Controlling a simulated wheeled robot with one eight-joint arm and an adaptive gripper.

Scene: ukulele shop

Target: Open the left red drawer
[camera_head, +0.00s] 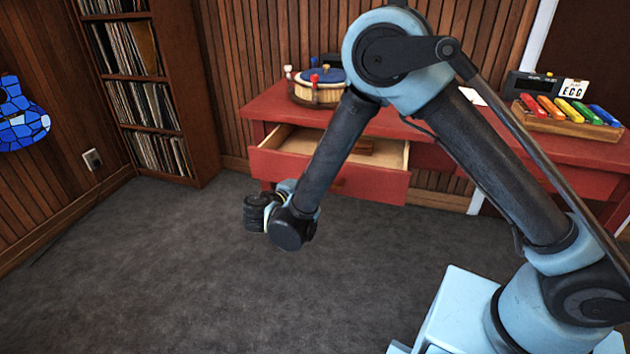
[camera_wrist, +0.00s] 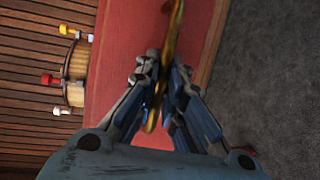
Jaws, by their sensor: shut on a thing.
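The left red drawer (camera_head: 376,186) is pulled out of the red desk in the head view, with its pale wooden inside showing. In the wrist view, my gripper (camera_wrist: 163,78) is shut on a brass-coloured handle (camera_wrist: 173,36), with a finger on each side of it. The red surface (camera_wrist: 130,65) shows behind the fingers. In the head view my arm covers part of the drawer, and my fingers and the handle cannot be made out.
On the red desk (camera_head: 262,106) stand a round drum-like object (camera_head: 318,92) and a colourful xylophone (camera_head: 568,118). A record shelf (camera_head: 172,108) stands at left. The grey carpet (camera_head: 150,270) in front is clear.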

